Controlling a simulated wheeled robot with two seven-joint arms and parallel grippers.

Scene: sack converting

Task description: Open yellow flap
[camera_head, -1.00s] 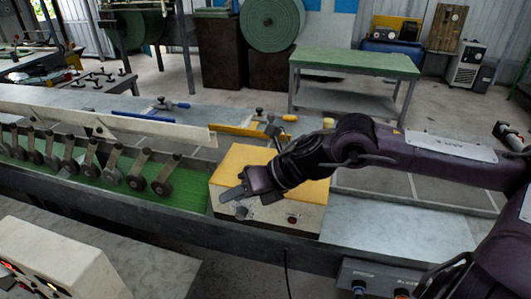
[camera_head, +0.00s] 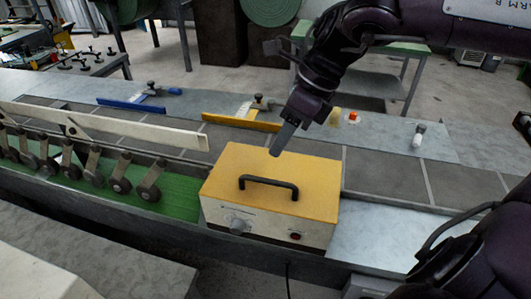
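The box front (camera_head: 262,228) carries a knob and a red button. My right gripper (camera_head: 277,151) points down above the back edge of the flap, behind the handle. It looks apart from the handle; whether it touches the flap is unclear. Its fingers are seen edge-on, so their opening does not show. My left gripper is out of view.
A row of dark rollers (camera_head: 115,180) stands over a green belt (camera_head: 178,195) to the left. A blue bar (camera_head: 132,105) and a yellow bar (camera_head: 240,122) lie behind. A white cylinder (camera_head: 419,135) stands at right. The metal surface (camera_head: 385,238) right of the box is clear.

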